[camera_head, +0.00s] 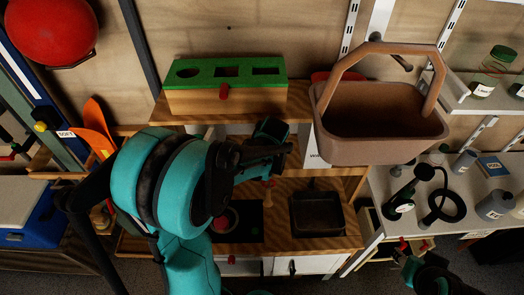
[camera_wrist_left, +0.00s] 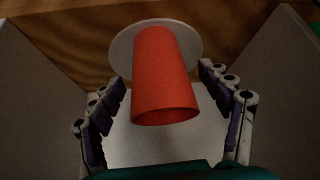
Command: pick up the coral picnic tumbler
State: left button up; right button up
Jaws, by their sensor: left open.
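In the left wrist view the coral tumbler (camera_wrist_left: 164,80) is in the middle of the picture. Its wider rim points toward the camera and its narrow end is against a pale round disc (camera_wrist_left: 192,42). My left gripper (camera_wrist_left: 162,74) is open, with one finger on each side of the tumbler and a visible gap on both sides. In the head view my left gripper (camera_head: 268,145) is in front of the wooden kitchen unit, and I cannot make out the tumbler there. My right gripper (camera_head: 424,272) is partly in view at the lower right; its jaws are unclear.
Pale side walls (camera_wrist_left: 38,85) flank my left gripper in the wrist view. A white table (camera_head: 440,205) with several items is at right.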

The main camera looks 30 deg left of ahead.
pick_arm(q)
jog(key=shift+w+a+f, duration=0.1)
jog(key=shift+f, duration=0.2)
jog(key=c, duration=1.3)
jog(key=shift+r, duration=0.15)
